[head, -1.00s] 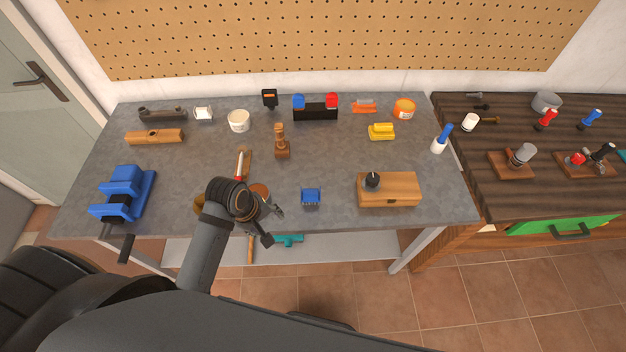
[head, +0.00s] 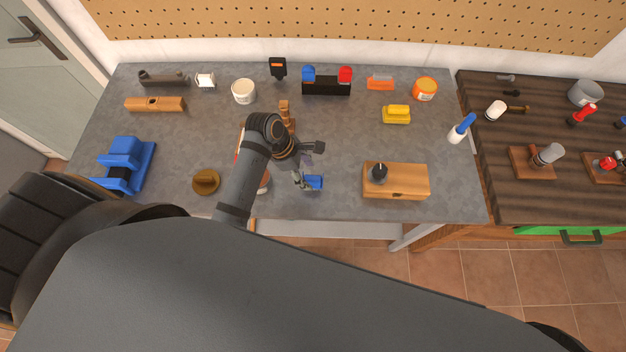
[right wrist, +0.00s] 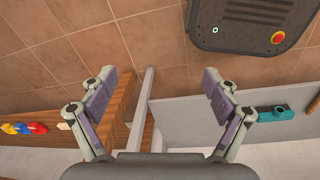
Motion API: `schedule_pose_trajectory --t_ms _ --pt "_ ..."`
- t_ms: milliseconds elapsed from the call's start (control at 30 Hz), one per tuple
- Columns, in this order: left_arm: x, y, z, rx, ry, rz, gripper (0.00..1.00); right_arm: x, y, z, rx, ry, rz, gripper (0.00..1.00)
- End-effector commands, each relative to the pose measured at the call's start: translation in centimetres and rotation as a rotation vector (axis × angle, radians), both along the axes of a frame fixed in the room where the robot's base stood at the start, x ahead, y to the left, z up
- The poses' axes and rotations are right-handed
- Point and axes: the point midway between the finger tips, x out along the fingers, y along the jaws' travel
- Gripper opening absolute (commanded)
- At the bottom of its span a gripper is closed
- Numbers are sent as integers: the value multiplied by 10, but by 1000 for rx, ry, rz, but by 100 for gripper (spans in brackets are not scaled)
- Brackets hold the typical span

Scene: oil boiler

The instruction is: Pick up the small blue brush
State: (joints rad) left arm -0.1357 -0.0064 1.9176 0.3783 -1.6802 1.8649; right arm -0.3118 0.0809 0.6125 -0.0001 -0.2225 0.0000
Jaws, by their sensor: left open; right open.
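The small blue brush (head: 314,182) lies on the grey workbench near its front edge, left of a wooden box. My left gripper (head: 308,164) is open just above and to the left of the brush and hides part of it. I cannot tell whether a finger touches it. My right gripper (right wrist: 160,90) shows in the right wrist view, open and empty, above the tiled floor and the bench's lower parts. The brush does not show in the right wrist view.
The wooden box (head: 410,180) with a dark knob stands to the right of the brush. A round brown tin (head: 206,182) and a blue vise (head: 126,165) are to the left. A brown wooden tool (head: 286,113) stands behind my left gripper. The bench between brush and box is clear.

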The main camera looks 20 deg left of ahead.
Motion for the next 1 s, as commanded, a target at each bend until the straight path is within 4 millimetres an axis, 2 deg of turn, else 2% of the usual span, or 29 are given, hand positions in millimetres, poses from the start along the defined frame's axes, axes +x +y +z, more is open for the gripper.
schedule_pose_trajectory --t_ms 167,300,400,500,700,767,1000 --pt "-1 -3 -5 -1 1 -2 60 13 0 4 1 -20 1 88" --pt "-4 -12 -23 -2 5 -1 60 22 0 20 0 -34 2 88" --pt "-2 -17 -40 0 1 -1 60 22 0 21 1 -33 2 88" --pt "-1 -20 -49 0 -1 -2 60 18 0 21 1 -28 1 88" --pt "-1 -20 -51 0 -2 -1 60 13 0 20 1 -19 0 88" --pt "-1 -20 -51 0 -2 -1 55 13 0 20 1 -19 0 88" --pt "-1 -20 -51 0 -2 -1 22 13 1 20 2 -20 1 88"
